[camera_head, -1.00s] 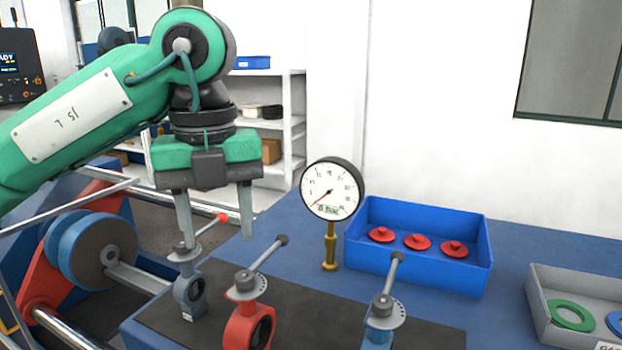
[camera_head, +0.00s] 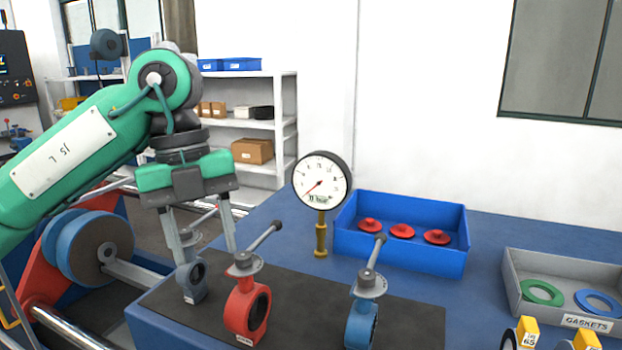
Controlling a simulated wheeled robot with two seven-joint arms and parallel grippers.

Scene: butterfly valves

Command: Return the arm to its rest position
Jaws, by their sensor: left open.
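My left gripper (camera_head: 202,244) hangs fingers down at the left end of the bench, and it is open. Its fingers are near the grey valve (camera_head: 192,281), whose handle is partly hidden behind them; I cannot tell whether they touch it. The red valve (camera_head: 246,308) stands just right of it, its lever pointing up to the right. The blue valve (camera_head: 361,322) stands farther right with its lever tilted up. My right gripper is not in view.
A pressure gauge (camera_head: 321,184) stands upright behind the valves. A blue bin (camera_head: 400,252) holds red discs, and a grey gasket tray (camera_head: 514,278) holds green and blue rings. Yellow tags (camera_head: 527,332) show at the front right. Shelves (camera_head: 285,125) stand behind.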

